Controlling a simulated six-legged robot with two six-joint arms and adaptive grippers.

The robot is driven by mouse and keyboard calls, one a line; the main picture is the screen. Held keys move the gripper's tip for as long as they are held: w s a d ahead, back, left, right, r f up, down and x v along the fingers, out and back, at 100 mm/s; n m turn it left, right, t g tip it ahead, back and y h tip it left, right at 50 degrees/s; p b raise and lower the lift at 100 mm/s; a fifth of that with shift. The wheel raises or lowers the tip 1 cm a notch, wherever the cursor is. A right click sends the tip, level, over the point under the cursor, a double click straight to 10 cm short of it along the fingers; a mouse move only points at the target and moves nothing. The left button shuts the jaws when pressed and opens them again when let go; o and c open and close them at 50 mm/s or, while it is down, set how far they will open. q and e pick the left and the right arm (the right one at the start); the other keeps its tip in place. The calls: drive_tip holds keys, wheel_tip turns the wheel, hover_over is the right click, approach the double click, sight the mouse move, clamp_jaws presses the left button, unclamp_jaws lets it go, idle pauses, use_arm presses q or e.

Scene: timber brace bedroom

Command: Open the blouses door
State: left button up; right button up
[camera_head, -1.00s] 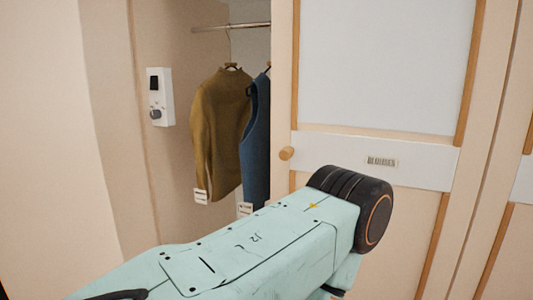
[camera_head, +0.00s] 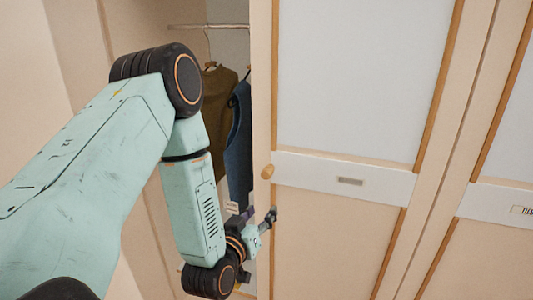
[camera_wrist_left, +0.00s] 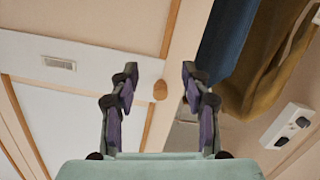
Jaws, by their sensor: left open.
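The door (camera_head: 345,235) is a pale panel with wood strips and a white band. A small label (camera_head: 350,181) on the band is too blurred to read now. A round wooden knob (camera_head: 267,171) sits near the door's left edge. My left gripper (camera_head: 272,216) is open and empty, below the knob in the head view. In the left wrist view the picture is turned over; the knob (camera_wrist_left: 160,90) shows between the open fingers (camera_wrist_left: 159,72), and I cannot tell how far beyond them. The label (camera_wrist_left: 58,63) also shows there. My right gripper is out of view.
Left of the door is an open closet bay with a rail (camera_head: 195,26), an olive garment (camera_head: 220,100) and a blue garment (camera_head: 239,145). A white wall device (camera_wrist_left: 290,125) shows in the left wrist view. Another door (camera_head: 505,130) stands at the right.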

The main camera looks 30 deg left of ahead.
use_arm(q)
drive_tip(key=t+y+p, duration=0.1)
approach(265, 174)
drive_tip(key=d+x, duration=0.1)
drive_tip(key=x, duration=0.2)
drive_tip(key=shift+n, duration=0.4)
drive_tip(key=x, duration=0.5)
drive_tip(key=a+x, duration=0.1)
drive_tip(key=x, duration=0.2)
drive_tip(key=shift+s+p, duration=0.1)
drive_tip(key=shift+p, duration=0.2)
drive_tip(key=shift+w+a+f, duration=0.15)
drive_tip(key=shift+w+f, duration=0.05)
drive_tip(key=shift+w, duration=0.15)
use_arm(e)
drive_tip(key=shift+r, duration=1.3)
use_arm(q)
drive_tip(key=shift+c, duration=0.3)
drive_tip(key=shift+r, duration=0.1)
drive_tip(key=c, duration=0.3)
drive_tip(key=shift+s, duration=0.1)
clamp_jaws()
